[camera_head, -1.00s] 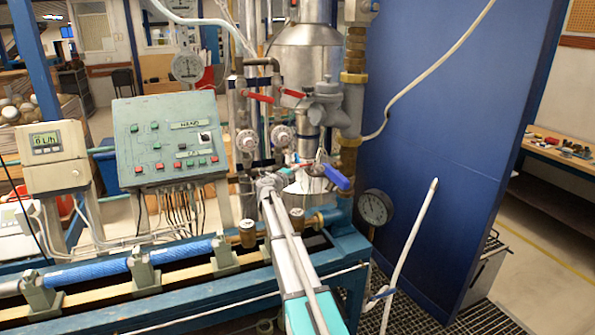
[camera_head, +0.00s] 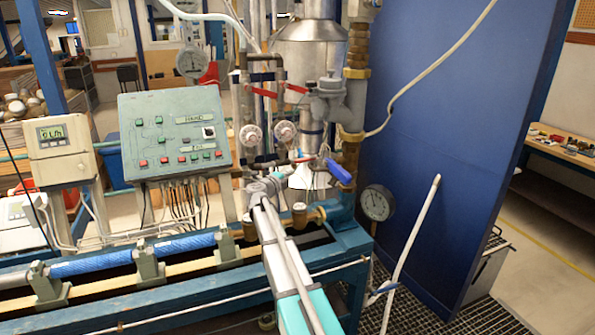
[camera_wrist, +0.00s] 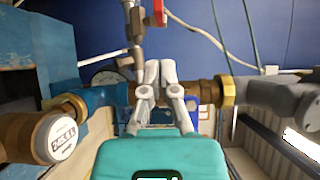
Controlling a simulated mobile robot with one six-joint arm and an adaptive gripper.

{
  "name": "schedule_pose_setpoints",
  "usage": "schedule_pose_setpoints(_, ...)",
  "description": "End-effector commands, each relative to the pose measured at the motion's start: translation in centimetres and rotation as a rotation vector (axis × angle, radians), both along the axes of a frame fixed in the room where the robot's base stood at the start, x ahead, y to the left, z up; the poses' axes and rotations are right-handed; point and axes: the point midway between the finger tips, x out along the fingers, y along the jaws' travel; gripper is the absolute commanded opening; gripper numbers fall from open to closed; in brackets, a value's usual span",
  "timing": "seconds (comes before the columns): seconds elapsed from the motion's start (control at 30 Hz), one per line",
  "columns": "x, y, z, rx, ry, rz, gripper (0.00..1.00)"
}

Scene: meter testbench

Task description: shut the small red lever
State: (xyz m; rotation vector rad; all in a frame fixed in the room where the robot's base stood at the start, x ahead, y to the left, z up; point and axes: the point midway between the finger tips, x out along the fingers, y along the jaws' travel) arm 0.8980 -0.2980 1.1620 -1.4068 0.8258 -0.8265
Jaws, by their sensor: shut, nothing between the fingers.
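Two red levers, a left one (camera_head: 262,92) and a right one (camera_head: 296,88), sit on the upright pipes in the head view. A smaller red part (camera_head: 303,160) shows lower down, beside a blue handle (camera_head: 340,172). I cannot tell for certain which is the small red lever. My gripper (camera_head: 258,190) is below these parts, just in front of the pipework. In the wrist view my gripper (camera_wrist: 160,72) has its fingers together and empty, in front of a brass and blue pipe. A red piece (camera_wrist: 158,12) shows at the top edge there, apart from the fingertips.
A control panel (camera_head: 175,135) and a flow display (camera_head: 58,140) stand left of the pipework. A round gauge (camera_head: 377,203) and a white hose (camera_head: 412,245) are to the right, before a blue wall (camera_head: 450,120).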

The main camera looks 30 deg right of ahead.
Motion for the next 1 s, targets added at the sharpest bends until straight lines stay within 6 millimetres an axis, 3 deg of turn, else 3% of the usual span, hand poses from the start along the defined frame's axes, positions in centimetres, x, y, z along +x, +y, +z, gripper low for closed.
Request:
schedule_pose_setpoints(0.1, -0.3, 1.8, 0.0, 0.000, 0.000, 0.002, 0.00)
schedule_pose_setpoints(0.3, -0.5, 3.5, 0.0, 0.000, 0.000, 0.000, 0.00)
schedule_pose_setpoints(1.0, -0.5, 4.1, 0.0, -0.003, 0.001, 0.005, 0.00)
